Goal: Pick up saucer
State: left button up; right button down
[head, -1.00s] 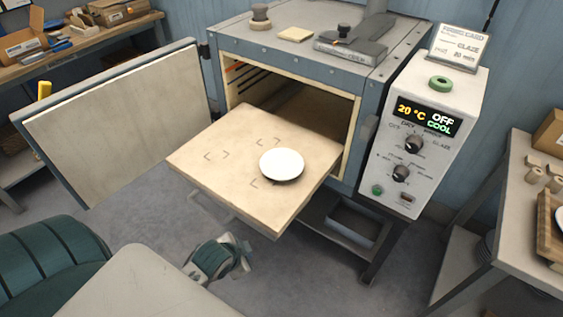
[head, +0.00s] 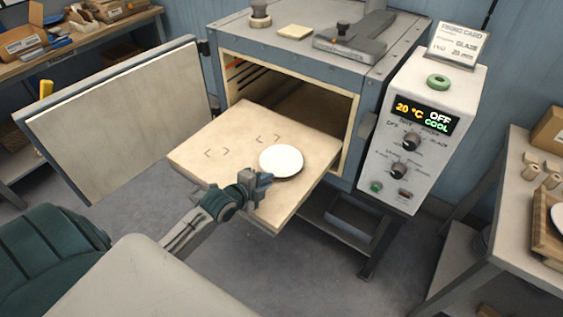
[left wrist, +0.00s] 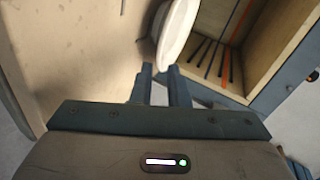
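The white saucer (head: 281,159) lies on the pulled-out board of the dryer, near its right front part. In the left wrist view the saucer (left wrist: 178,30) appears edge-on, with its rim by the fingertips. My left gripper (head: 263,182) is over the front edge of the board, just in front of the saucer. In the left wrist view its two fingers (left wrist: 160,69) are apart with a narrow gap. I cannot tell if they touch the rim. My right gripper is not in view.
The pulled-out board (head: 215,135) has bare, marked spots on its left. The dryer door (head: 115,115) stands open at the left. A control box (head: 420,130) reading 20 °C, OFF and COOL is at the right. A side table (head: 510,220) stands far right.

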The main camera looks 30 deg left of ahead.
aim_at(281, 163)
pick_arm(q)
jog(key=shift+w+f, duration=0.15)
jog(key=shift+w, duration=0.35)
jog(key=p+x, duration=0.1)
jog(key=x, duration=0.1)
jog(key=p+x, duration=0.1)
jog(key=x, duration=0.1)
jog(key=shift+w+a+f, duration=0.15)
jog(key=shift+w+f, duration=0.05)
jog(key=shift+f, duration=0.1)
jog(key=shift+s, duration=0.1)
grip_shut()
jog(key=shift+r, duration=0.15)
